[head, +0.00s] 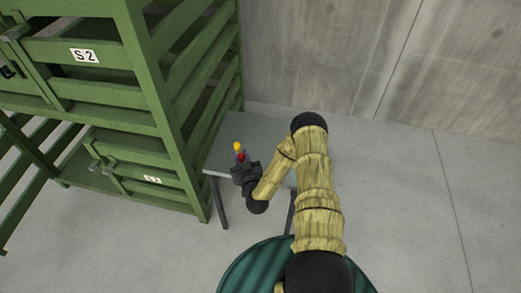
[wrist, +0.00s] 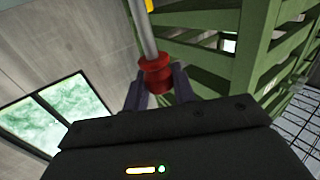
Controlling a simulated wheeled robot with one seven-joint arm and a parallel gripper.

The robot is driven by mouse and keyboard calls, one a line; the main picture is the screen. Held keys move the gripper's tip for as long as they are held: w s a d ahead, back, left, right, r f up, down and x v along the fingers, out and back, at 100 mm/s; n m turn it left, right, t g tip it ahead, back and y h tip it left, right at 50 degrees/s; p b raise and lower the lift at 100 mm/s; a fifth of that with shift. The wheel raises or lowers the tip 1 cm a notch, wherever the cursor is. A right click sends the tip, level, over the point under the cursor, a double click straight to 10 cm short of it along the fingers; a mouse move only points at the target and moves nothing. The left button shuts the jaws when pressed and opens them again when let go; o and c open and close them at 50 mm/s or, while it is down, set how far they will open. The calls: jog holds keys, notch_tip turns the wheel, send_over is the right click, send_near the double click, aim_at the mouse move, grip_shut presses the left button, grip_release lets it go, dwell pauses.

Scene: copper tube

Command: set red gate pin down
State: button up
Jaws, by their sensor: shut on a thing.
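The red gate pin (wrist: 156,75) shows in the wrist view as a red collar with a grey shaft running up out of the picture. My gripper (wrist: 160,90) is shut on it, with one dark finger on each side of the red part. In the head view, a small red spot of the pin (head: 241,156) shows at my gripper (head: 242,164), over the small grey table (head: 262,128). I cannot tell whether the pin touches the table.
A yellow thing (head: 237,146) shows just beyond the red spot; its base is unclear. A green slatted rack (head: 165,110) with a label S2 stands close on the left. A concrete wall (head: 320,50) is behind. The tabletop looks bare on the right.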

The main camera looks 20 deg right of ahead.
jog(key=w+d+f+m+g+h+b, duration=0.1)
jog(key=w+d+m+g+h+b, duration=0.15)
jog(key=d+h+b, duration=0.35)
jog(key=w+d+f+m+g+h+b, duration=0.1)
jog(key=w+d+m+h+b, duration=0.2)
jog(key=d+b, duration=0.35)
notch_tip(320, 180, up, 6)
jog(key=s+d+m+g+h+b, duration=0.2)
jog(key=s+m+g+h+b, duration=0.1)
jog(key=m+g+h+b, duration=0.1)
jog(key=shift+d+f+m+g+h+b, duration=0.2)
jog(key=shift+m+g+h+b, duration=0.3)
jog(key=shift+b, duration=0.8)
notch_tip(320, 180, down, 6)
jog(key=shift+f, duration=0.1)
jog(key=shift+f, duration=1.9)
